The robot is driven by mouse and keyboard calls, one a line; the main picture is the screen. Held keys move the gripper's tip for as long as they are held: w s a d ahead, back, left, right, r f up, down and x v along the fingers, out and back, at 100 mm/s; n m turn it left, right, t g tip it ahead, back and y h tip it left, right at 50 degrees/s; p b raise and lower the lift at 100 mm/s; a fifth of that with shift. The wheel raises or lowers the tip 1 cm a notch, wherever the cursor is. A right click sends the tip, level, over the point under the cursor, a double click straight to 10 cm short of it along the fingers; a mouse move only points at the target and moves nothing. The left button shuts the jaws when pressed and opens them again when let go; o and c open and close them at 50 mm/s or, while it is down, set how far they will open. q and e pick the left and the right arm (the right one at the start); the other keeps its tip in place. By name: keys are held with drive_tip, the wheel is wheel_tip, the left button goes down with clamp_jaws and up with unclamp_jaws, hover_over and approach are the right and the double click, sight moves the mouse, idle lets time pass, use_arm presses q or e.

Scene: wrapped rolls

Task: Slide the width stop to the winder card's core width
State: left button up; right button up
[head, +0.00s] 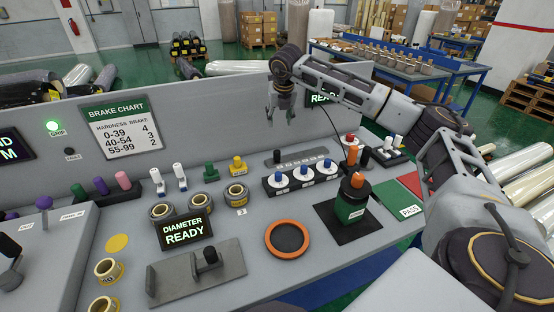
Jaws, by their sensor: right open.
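My right gripper (281,116) hangs open and empty, pointing down in front of the grey back panel, above the console. Below it, a dark knob (277,156) sits at the left end of a grey strip (304,157) with small marks too fine to read; this looks like the width stop and its scale. The gripper is apart from the knob. I cannot make out a winder card. The board on the back panel is a brake chart (122,127). My left gripper is not in view.
Nearby are tape-like rolls (200,202), an orange ring (287,239) and a diameter display (185,229).

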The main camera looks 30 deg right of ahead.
use_arm(q)
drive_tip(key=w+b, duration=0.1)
drive_tip(key=b, duration=0.1)
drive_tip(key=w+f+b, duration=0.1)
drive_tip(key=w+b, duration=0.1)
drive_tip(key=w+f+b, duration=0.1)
drive_tip(key=b, duration=0.1)
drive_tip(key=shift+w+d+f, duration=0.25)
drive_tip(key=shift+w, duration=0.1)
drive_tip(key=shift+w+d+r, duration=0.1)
